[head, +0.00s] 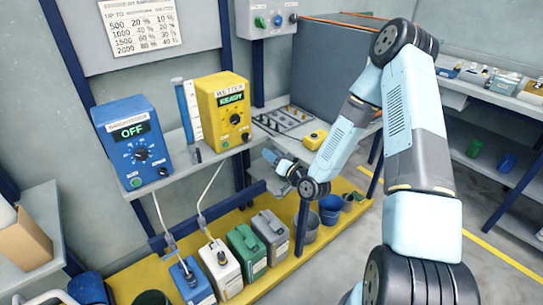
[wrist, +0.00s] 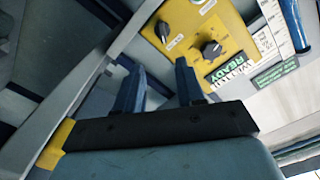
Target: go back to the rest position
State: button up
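My gripper (head: 270,155) shows in the head view, small and partly end-on, just in front of the shelf edge and right of the yellow WETTER box (head: 224,110). In the wrist view my gripper (wrist: 157,65) has its two dark blue fingers apart, with nothing between them. The WETTER box lies beyond the fingertips there, rotated, with its knobs (wrist: 212,48) and a READY display. I see no contact between the fingers and the box. My arm is bent, reaching from the lower right up to an elbow and down to the gripper.
A blue box (head: 133,140) reading OFF stands left on the shelf. A yellow object (head: 315,140) and a grey rack (head: 283,120) are right of the WETTER box. Canisters (head: 246,250) and a blue bucket (head: 331,207) stand on the yellow platform below. Floor at right is clear.

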jog(key=s+d+r+n+g+h, duration=0.1)
jog(key=s+d+r+g+h, duration=0.2)
jog(key=r, duration=0.4)
jog(key=s+d+r+n+g+h, duration=0.1)
jog(key=d+r+h, duration=0.2)
jog(key=d+r, duration=0.3)
jog(key=s+d+r+n+g+h, duration=0.1)
jog(key=s+d+r+g+h, duration=0.15)
jog(key=r, duration=0.55)
jog(key=s+d+r+m+g, duration=0.1)
jog(key=s+r, duration=0.3)
jog(key=s, duration=0.5)
jog(key=s+d+r+g+h, duration=0.1)
jog(key=s+r, duration=0.3)
jog(key=s, duration=0.5)
jog(key=s+d+r+m+g, duration=0.1)
jog(key=s+d+r, duration=0.2)
jog(key=s, duration=0.6)
jog(key=shift+s+r+m, duration=0.3)
jog(key=shift+s+r, duration=0.1)
jog(key=shift+r, duration=0.55)
jog(key=shift+h, duration=0.25)
jog(key=shift+c, duration=0.4)
